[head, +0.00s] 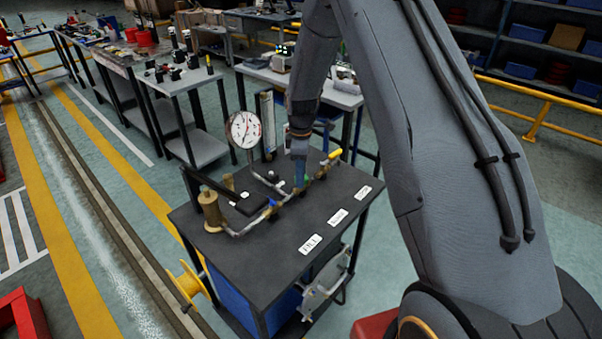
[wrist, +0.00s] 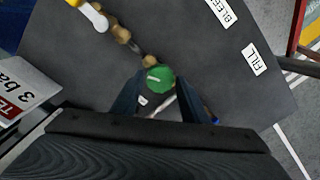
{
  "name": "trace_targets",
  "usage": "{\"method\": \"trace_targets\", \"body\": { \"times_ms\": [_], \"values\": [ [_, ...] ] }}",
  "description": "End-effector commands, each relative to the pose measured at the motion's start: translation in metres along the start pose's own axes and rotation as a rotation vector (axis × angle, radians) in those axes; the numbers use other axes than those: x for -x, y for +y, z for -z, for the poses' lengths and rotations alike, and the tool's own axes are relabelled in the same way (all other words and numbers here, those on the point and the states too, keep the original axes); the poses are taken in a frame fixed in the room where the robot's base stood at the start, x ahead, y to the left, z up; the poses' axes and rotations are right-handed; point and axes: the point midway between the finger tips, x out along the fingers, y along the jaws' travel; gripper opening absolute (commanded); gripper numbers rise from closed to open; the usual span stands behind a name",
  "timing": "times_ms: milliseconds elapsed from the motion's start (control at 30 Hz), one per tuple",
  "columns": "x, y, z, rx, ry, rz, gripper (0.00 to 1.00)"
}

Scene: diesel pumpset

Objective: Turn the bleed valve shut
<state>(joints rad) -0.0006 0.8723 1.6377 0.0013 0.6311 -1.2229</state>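The bleed valve has a round green handle with a pale mark on it (wrist: 159,78); the BLEED label (wrist: 220,10) is across the plate from it. My gripper (wrist: 160,84) has one finger on each side of the handle, at the fingertips. No clear gap shows, but I cannot tell whether the fingers press on it. In the head view my gripper (head: 299,167) points straight down over the middle of the pipe line, and the handle is mostly hidden. How far the valve is turned is unclear.
The dark bench top (head: 256,255) carries a gauge (head: 244,130), a brass fitting (head: 211,211), a blue handle (wrist: 215,121) and a yellow handle (head: 334,154). The FILL label (head: 310,244) lies near the front edge. A printed sign (wrist: 20,92) stands left in the wrist view.

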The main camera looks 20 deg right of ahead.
Motion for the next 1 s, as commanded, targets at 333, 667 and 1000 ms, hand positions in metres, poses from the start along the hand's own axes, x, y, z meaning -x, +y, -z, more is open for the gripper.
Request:
{"method": "trace_targets", "body": {
  "times_ms": [333,667,1000],
  "values": [
    [0.0002,0.0000,-0.0002,-0.009,0.000,0.000,0.12],
    [-0.0007,0.0005,-0.0004,-0.146,-0.001,0.000,0.12],
    [-0.0009,0.0010,-0.0006,-0.451,-0.001,0.000,0.12]
  ]
}}
